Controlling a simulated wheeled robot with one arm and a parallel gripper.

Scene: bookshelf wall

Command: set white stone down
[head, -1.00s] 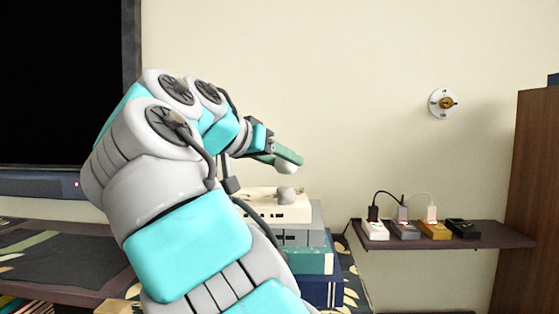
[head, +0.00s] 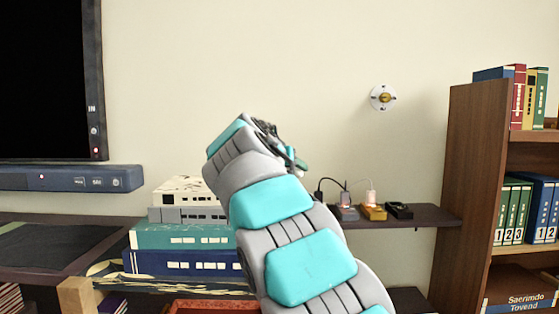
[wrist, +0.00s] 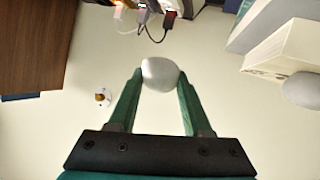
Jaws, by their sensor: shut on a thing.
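The white stone (wrist: 161,74) is pinched between the green fingertips of my gripper (wrist: 161,84) in the wrist view. No surface touches it from below in that view. In the head view my gripper (head: 297,162) is small and partly hidden behind my arm, right of the book stack and above the left end of the small wall shelf. I cannot make out the stone there. A second, greyish rounded stone (wrist: 302,90) lies on the pale top book at the right of the wrist view.
The book stack (head: 183,237) stands left of my arm. The small wall shelf (head: 430,217) holds several plugs or chargers (head: 373,211) with cables. A tall wooden bookcase (head: 468,190) stands at the right, a dark screen (head: 45,80) at the left. The wall between is mostly bare.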

